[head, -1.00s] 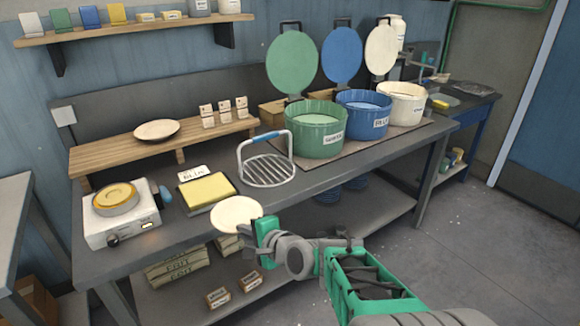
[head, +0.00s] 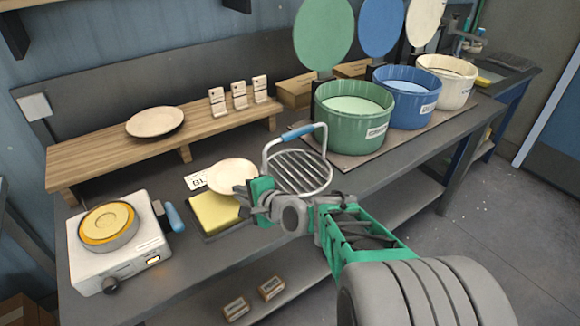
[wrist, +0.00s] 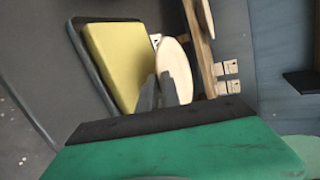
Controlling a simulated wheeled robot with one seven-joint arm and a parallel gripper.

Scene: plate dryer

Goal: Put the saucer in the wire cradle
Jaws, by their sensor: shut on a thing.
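The cream saucer (head: 231,175) is held at its right edge by my gripper (head: 256,188), which is shut on it. In the head view it appears over the back of the yellow sponge pad. The saucer also shows in the wrist view (wrist: 172,62), between the grey fingers (wrist: 163,92). The wire cradle (head: 300,172), a round wire rack with a blue-gripped handle, stands on the bench just right of my gripper. It looks empty, and my gripper hides part of its left side.
A yellow pad (head: 214,212) on a dark tray and a small hotplate (head: 120,250) are to the left. A wooden shelf (head: 90,158) behind holds another plate (head: 155,122) and small cards. A green bin (head: 353,125) stands close behind the cradle on the right.

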